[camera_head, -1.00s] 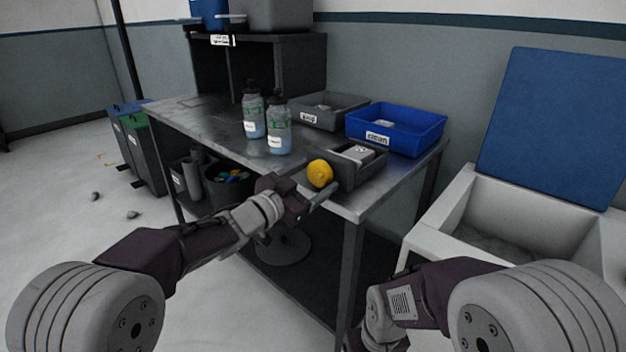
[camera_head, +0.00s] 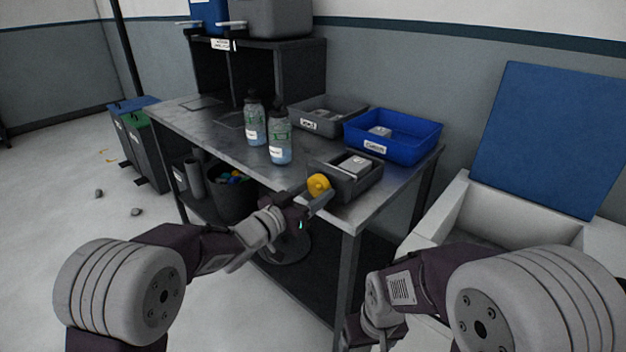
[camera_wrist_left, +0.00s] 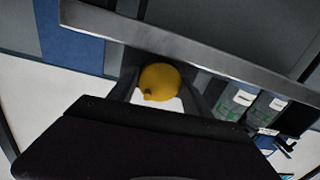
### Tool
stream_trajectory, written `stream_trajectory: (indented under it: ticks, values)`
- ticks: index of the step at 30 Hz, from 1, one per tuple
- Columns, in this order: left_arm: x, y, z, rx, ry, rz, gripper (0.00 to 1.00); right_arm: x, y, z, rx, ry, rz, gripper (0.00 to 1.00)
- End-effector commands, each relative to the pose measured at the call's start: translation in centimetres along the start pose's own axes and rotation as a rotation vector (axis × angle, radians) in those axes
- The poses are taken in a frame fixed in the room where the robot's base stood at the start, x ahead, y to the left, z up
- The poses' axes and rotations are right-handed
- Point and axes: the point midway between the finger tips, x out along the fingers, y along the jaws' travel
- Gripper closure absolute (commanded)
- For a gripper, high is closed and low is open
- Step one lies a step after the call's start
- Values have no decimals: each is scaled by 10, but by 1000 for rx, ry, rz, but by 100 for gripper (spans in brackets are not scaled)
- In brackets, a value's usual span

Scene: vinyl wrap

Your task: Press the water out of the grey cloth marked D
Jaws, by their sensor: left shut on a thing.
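No grey cloth marked D can be made out in either view. My left gripper (camera_head: 320,192) is shut on a yellow, lemon-like round thing (camera_head: 317,183) at the table's front edge, just left of a small grey bin. In the left wrist view the yellow thing (camera_wrist_left: 160,81) sits between the two fingers, with a small dark nub on it. The table edge (camera_wrist_left: 200,58) passes behind it. My right arm shows at the lower right, but its gripper's fingers are not in view.
The small grey bin (camera_head: 342,186) holds a pale block. Behind it are a grey tray (camera_head: 346,119) and a blue tray (camera_head: 415,136). Two labelled bottles (camera_head: 279,138) stand mid-table. A white chest (camera_head: 455,205) with a raised blue lid (camera_head: 550,140) is at right. The table's left part is clear.

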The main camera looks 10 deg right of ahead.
Motion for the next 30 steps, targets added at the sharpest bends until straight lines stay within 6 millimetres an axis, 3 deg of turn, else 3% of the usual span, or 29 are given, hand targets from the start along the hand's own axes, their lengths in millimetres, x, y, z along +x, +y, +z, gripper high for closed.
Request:
stream_trajectory:
  ticks: [1,9,29,30]
  values:
    - [0,0,-5,-32,-4,0,83,-11,0,-1,0,0,0,21]
    - [0,0,-2,-164,-9,2,83,-25,0,-2,0,0,0,21]
    - [0,0,0,-221,-12,3,83,-28,-1,-3,0,0,0,21]
    - [0,0,0,-221,-12,3,32,-28,-1,-3,0,0,0,21]
